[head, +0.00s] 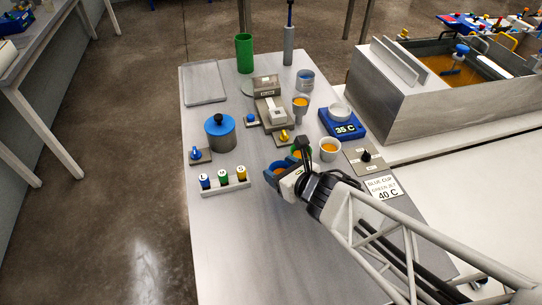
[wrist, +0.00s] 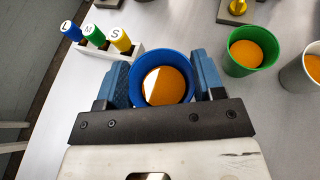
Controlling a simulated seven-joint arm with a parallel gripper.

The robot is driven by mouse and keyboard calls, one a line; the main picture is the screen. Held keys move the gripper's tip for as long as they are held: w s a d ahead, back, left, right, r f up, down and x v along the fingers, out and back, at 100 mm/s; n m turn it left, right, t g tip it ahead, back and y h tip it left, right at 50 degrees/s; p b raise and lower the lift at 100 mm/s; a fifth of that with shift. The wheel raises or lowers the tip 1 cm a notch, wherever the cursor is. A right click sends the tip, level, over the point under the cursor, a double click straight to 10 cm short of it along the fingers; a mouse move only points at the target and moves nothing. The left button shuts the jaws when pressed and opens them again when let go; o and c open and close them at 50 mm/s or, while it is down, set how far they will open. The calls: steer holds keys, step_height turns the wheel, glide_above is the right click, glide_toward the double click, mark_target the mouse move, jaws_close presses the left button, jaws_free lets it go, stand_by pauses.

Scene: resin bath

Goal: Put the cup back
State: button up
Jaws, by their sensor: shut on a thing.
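A blue cup (wrist: 162,62) with orange liquid sits upright between the two blue fingers of my gripper (wrist: 162,84), which is shut on it. In the head view the blue cup (head: 270,177) shows at the end of my gripper (head: 281,169), partly hidden by it. It is low over the steel table; I cannot tell whether it touches. A green cup (wrist: 246,50) with orange liquid stands to its right, and a white cup (wrist: 313,66) with orange liquid is farther right. In the head view the white cup (head: 329,149) stands beside the mostly hidden green one.
A rack (head: 225,187) with blue, green and yellow items marked L, M and S is left. A blue-lidded pot (head: 220,130), a blue unit reading 35 C (head: 343,126) and a card reading "BLUE CUP" and "40 C" (head: 384,188) are nearby. The front table (head: 260,250) is clear.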

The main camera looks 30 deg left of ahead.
steer(key=w+a, duration=0.1)
steer(key=a, duration=0.1)
steer(key=w+a, duration=0.3)
steer(key=w, duration=0.1)
steer(key=shift+w+a+f, duration=0.25)
steer(key=shift+a+f, duration=0.1)
steer(key=shift+a, duration=0.05)
steer(key=shift+w+a, duration=0.1)
steer(key=shift+a, duration=0.05)
steer(key=shift+w+f, duration=0.1)
steer(key=shift+f, duration=1.7)
steer(key=shift+f, duration=0.15)
steer(key=o, duration=0.7)
steer(key=shift+r, duration=0.2)
steer(key=v, duration=1.1)
steer(key=shift+s+d+r, duration=0.1)
steer(key=shift+s+d, duration=0.1)
steer(key=shift+d, duration=0.15)
